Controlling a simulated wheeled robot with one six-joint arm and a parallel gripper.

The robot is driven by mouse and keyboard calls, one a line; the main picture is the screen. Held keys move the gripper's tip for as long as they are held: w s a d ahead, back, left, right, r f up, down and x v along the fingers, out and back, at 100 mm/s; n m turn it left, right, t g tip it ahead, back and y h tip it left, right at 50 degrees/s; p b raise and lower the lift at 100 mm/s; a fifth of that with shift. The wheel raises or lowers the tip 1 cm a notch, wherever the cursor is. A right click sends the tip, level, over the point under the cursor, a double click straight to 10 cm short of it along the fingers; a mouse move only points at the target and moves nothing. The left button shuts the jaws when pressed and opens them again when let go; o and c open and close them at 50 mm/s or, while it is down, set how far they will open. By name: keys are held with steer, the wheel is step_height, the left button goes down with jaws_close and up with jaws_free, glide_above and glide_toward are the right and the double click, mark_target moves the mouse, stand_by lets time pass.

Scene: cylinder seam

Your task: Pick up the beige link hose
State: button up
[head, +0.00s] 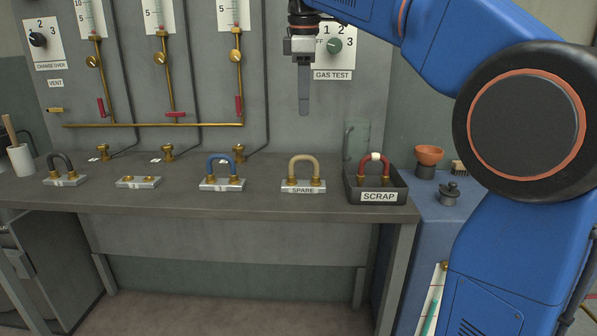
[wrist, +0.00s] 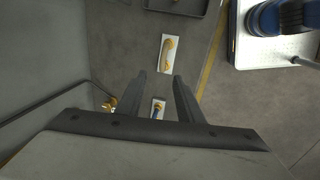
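The beige link hose (head: 303,160) is an upright arch on a small metal block labelled SPARE, towards the right of the bench. In the wrist view the hose (wrist: 169,52) appears from above on its pale block, beyond the fingertips. My gripper (head: 304,110) hangs pointing down, well above the hose in the head view, with clear air between them. In the wrist view my gripper (wrist: 158,75) has its two fingers apart with nothing held between them. In the head view one finger hides the other.
A black scrap tray (head: 378,197) holding a red hose (head: 374,167) stands right of the beige hose. A blue hose (head: 221,166) stands to its left, then an empty block (head: 138,183) and a black hose (head: 62,165). A gauge panel with brass pipes (head: 152,125) rises behind.

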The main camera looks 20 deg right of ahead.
glide_above(303, 159)
steer(key=f, duration=1.1)
steer(key=shift+w+d+f, duration=0.1)
steer(key=shift+w+d, duration=0.1)
step_height(303, 159, down, 4)
steer(key=shift+w+a+f, duration=0.1)
steer(key=shift+w+f, duration=0.1)
steer(key=shift+f, duration=0.45)
steer(key=shift+c, duration=0.7)
jaws_close()
